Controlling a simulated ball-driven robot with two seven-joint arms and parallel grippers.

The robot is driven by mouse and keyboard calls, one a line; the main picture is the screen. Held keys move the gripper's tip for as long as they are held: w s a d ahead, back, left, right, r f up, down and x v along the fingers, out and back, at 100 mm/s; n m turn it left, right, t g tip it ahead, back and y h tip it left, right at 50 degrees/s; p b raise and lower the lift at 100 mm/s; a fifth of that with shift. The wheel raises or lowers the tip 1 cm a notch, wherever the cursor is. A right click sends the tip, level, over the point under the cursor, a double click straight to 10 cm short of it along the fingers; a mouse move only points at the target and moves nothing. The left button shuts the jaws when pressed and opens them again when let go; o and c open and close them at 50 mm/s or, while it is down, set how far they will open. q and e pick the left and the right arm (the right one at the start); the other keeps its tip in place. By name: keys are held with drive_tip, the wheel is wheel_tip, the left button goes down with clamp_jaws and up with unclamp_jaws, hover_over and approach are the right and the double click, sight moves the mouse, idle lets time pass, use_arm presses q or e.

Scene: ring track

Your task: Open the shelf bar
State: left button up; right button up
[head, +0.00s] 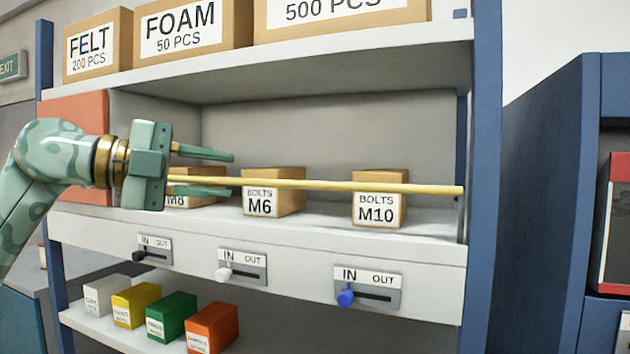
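The shelf bar (340,186) is a thin yellow rod running across the front of the middle shelf, before the bolt boxes. Its right end reaches the blue post; its left end is hidden behind or at my gripper. My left gripper (233,174) comes in from the left at the bar's left part. Its two green fingers are apart, one above the bar and one just below it. I cannot tell whether the bar lies between the fingers in depth or whether the lower finger touches it. My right gripper is not in view.
Boxes M8 (190,201), M6 (272,192) and M10 (379,200) stand behind the bar. Three IN/OUT sliders, black (140,255), white (224,272) and blue (346,298), sit at IN on the shelf front (300,285). A blue post (484,180) stands right.

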sight(308, 185)
use_arm(q)
drive_tip(key=p+x, duration=0.4)
drive_tip(key=x, duration=1)
drive_tip(key=shift+w+d, duration=0.3)
drive_tip(key=shift+w+d+f, duration=0.15)
drive_tip(key=shift+w+d, duration=0.2)
drive_tip(key=shift+d, duration=0.05)
drive_tip(key=shift+s+a, duration=0.1)
drive_tip(key=shift+s, duration=0.05)
drive_tip(key=shift+c, duration=1.2)
clamp_jaws()
